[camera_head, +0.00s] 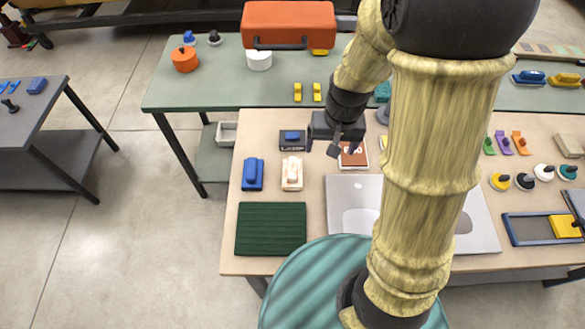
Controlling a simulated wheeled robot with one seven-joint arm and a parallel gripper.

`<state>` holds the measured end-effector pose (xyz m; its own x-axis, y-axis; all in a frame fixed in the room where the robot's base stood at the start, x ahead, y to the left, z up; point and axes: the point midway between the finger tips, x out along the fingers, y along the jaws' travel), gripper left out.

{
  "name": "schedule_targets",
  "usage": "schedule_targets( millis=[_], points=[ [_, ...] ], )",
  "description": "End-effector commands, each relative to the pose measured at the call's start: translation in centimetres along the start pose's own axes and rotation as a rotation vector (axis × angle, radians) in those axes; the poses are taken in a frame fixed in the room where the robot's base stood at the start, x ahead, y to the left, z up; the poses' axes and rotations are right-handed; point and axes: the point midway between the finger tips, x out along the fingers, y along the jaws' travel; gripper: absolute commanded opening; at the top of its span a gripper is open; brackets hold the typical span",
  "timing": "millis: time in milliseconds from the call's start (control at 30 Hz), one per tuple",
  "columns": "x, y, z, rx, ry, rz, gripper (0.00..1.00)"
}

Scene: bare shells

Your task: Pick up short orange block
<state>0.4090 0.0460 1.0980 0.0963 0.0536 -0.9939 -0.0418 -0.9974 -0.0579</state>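No thing is plainly a short orange block. A short, round orange piece (185,60) with a dark knob stands on the green table at the back left. A small orange piece (520,143) is at the right of the wooden table, next to a purple one. My gripper (345,148) is above the wooden table, pointing down, left of my upright arm. Its two dark fingers look apart, with nothing visible between them. A reddish-brown plate with a white edge (352,160) lies just below and is partly covered by the fingers. My arm hides part of both tables.
A dark green mat (270,229) lies in front. An orange toolbox (288,20) stands behind.

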Motion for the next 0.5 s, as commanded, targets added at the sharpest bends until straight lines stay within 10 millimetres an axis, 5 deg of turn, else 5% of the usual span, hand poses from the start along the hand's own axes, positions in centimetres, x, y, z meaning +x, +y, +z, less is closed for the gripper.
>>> schedule_targets(
  millis=[300,500],
  points=[
    [3.4,-6.5,-4.6,-0.002,-0.089,0.037,0.84],
    [5.0,-9.0,-5.9,-0.013,-0.096,0.057,0.84]
  ],
)
